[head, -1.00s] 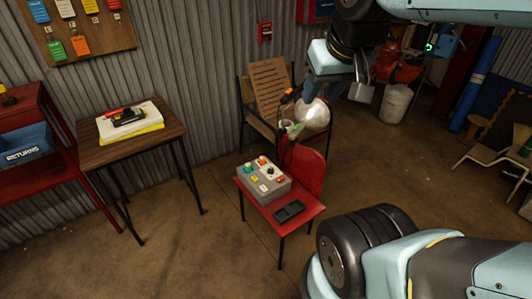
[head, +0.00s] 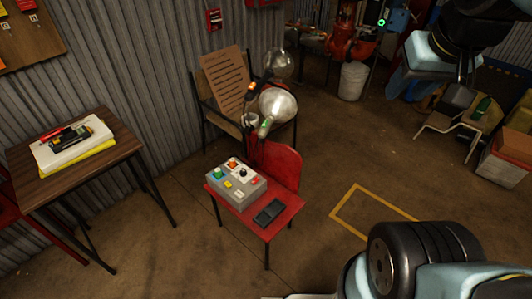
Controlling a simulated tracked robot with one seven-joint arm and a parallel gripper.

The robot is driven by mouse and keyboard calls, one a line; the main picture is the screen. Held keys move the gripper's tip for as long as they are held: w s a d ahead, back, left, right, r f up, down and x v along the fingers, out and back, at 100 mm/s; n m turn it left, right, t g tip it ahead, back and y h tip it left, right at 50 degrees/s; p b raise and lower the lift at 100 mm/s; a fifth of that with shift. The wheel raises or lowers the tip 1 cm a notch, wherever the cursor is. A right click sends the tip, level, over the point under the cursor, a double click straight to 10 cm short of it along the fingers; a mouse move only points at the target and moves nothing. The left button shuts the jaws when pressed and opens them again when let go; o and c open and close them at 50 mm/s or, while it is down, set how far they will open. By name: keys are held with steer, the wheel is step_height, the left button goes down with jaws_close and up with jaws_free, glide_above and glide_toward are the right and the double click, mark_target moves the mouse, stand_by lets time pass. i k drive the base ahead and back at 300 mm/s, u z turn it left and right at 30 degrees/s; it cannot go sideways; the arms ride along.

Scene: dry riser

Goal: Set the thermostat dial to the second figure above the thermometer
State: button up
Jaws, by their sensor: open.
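I cannot make out a thermostat dial, its figures or a thermometer for certain in the head view. A grey control box (head: 235,187) on the red chair carries coloured buttons and a small black knob (head: 243,172), with no figures readable. My gripper (head: 430,92) hangs at the upper right, well to the right of the box and apart from everything I can judge. Its fingers are partly dark and small, and it appears empty.
A red chair (head: 283,165) holds the box and a black tray (head: 268,212). A wooden table (head: 110,148) with papers stands left. Behind the red chair is another chair with a brown board (head: 223,82). Open floor with a yellow outline (head: 345,200) lies right of the red chair.

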mark_target(243, 173)
steer(key=z, duration=0.95)
steer(key=k, duration=0.95)
steer(key=u, duration=1.4)
steer(key=i, duration=1)
steer(key=z, duration=0.05)
